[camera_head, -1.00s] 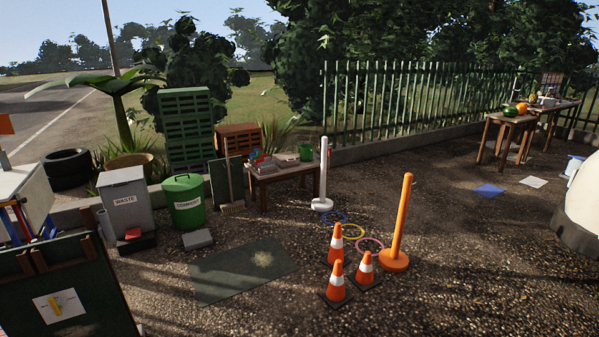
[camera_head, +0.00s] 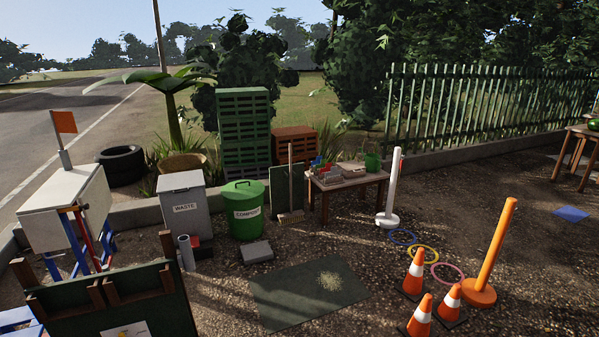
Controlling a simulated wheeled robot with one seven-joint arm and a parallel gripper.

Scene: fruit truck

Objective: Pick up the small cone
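Three orange cones with white bands stand close together on the gravel at the lower right. One cone (camera_head: 415,273) is at the back. Another cone (camera_head: 450,303) is to its right and looks a little smaller than the others. The third cone (camera_head: 420,318) is nearest, with its base at the bottom edge of the picture. All stand upright on dark bases. My gripper is not in view.
An orange post (camera_head: 495,248) stands right of the cones and a white post (camera_head: 391,190) behind them. Coloured rings (camera_head: 422,255) lie between. A green mat (camera_head: 290,300) is flat on the left. A dark board (camera_head: 150,300) blocks the lower left.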

